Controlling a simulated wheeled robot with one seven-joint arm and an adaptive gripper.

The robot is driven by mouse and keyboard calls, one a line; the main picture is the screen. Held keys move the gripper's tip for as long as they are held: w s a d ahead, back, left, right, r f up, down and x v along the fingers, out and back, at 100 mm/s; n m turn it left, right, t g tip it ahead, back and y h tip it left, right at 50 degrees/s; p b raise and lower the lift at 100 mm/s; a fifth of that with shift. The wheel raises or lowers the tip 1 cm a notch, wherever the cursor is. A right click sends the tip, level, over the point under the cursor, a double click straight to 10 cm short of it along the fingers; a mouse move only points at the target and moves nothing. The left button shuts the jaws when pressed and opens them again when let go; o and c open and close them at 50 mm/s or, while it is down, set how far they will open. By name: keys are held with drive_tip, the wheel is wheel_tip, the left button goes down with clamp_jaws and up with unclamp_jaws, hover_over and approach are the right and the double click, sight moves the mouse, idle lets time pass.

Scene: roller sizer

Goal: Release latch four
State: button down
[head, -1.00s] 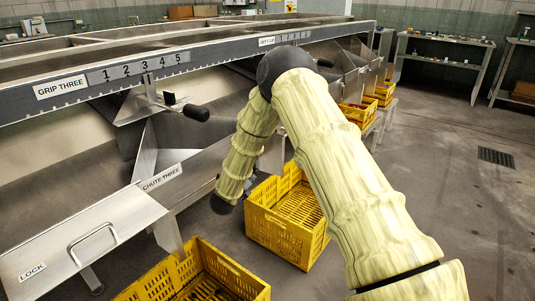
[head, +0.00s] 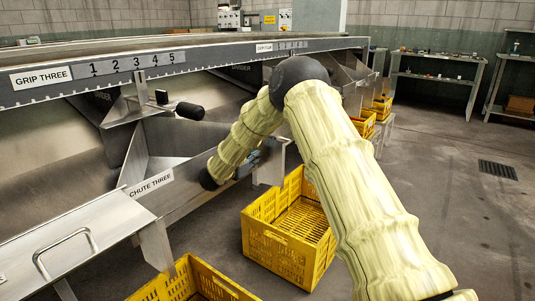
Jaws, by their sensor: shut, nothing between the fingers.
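The sign for grip four (head: 264,48) is small on the machine's long rail, with a numbered scale beside it, just above my arm's black elbow. I cannot make out latch four; my arm covers part of the machine below that sign. My gripper (head: 266,151) shows only as a dark shape behind my forearm, low in front of the machine's side and above a yellow crate. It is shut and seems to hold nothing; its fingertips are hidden.
At left are the grip three sign (head: 41,78), a lever with a black handle (head: 189,110), the chute three sign (head: 150,184) and a metal lid with a handle (head: 66,248). Yellow crates (head: 290,255) stand below.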

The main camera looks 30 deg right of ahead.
drive_tip(key=b+x, duration=0.3)
drive_tip(key=x, duration=0.7)
drive_tip(key=shift+b, duration=0.3)
drive_tip(key=shift+w+a+b, duration=0.15)
drive_tip(key=shift+b, duration=0.2)
